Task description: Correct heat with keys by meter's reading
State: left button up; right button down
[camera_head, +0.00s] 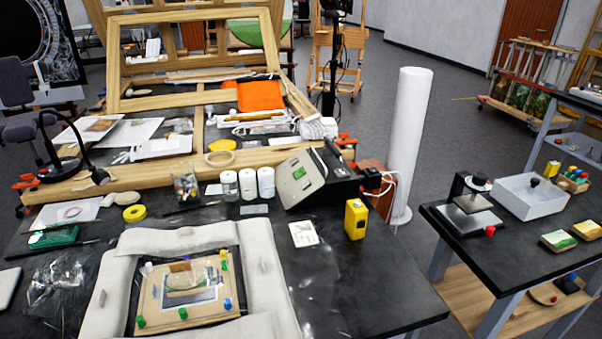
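A grey control unit (300,178) with a small green display and a sloped front stands at the back of the dark table. Its keys and any reading are too small to make out. A black box (338,181) sits against its right side. A yellow handheld device (355,219), which looks like a meter, stands upright to the right of the unit. Its reading cannot be read. A white card (303,234) with faint marks lies between them. Neither of my grippers is in view.
A wooden panel (155,305) with coloured pegs lies framed by pale padded cushions (268,283) at the front. White jars (266,183) stand left of the unit. A white column (408,145) rises behind the table. A second table (480,254) stands right, across a gap.

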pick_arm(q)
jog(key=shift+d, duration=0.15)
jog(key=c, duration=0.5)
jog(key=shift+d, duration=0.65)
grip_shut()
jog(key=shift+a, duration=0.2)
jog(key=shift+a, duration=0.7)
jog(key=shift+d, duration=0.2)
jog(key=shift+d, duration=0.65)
